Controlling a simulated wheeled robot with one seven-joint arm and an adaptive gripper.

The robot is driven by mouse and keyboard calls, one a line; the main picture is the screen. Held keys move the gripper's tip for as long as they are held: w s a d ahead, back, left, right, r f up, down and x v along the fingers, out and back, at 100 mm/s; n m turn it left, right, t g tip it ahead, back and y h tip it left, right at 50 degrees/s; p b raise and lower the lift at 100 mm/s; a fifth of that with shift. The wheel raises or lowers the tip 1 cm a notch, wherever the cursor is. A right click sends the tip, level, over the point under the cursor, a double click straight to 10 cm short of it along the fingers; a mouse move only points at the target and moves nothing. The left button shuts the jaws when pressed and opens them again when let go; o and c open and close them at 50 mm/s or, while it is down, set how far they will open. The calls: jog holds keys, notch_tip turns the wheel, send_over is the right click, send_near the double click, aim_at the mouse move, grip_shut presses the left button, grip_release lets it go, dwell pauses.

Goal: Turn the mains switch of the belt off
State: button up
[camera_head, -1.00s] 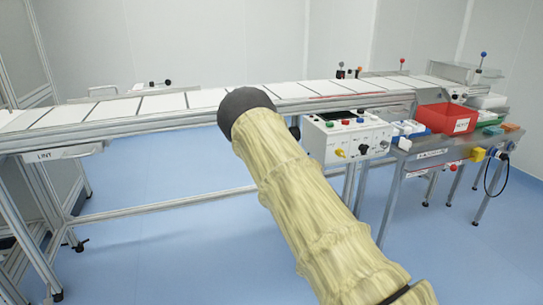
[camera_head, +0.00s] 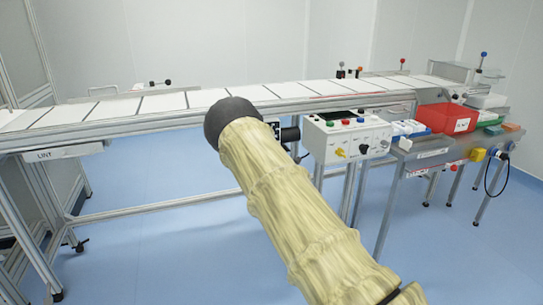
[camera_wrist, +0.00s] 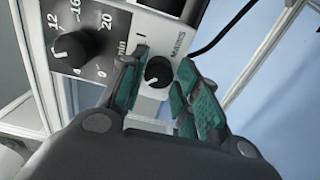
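The mains switch (camera_wrist: 158,72) is a small black rotary knob on a pale panel in the wrist view, beside the word MAINS and an "I" mark. A pale line shows on its face, but I cannot tell for sure which mark it points to. My gripper (camera_wrist: 161,64) is open, with one teal-padded finger on each side of the knob. I see a gap beside the knob, and contact is not clear. The lower part of the switch panel is hidden by the gripper. In the head view my sleeved arm hides most of this spot.
A larger black dial (camera_wrist: 75,48) with a numbered scale is left of the switch, and a dark cable (camera_wrist: 222,32) runs at the upper right. In the head view, a control box (camera_head: 346,137) stands right of my arm below the conveyor belt (camera_head: 205,97), near a red bin (camera_head: 446,118).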

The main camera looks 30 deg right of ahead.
jog(key=shift+o, duration=0.8)
jog(key=shift+s, duration=0.1)
jog(key=v, duration=1.1)
jog(key=shift+s+a, duration=0.2)
jog(key=shift+s, duration=0.15)
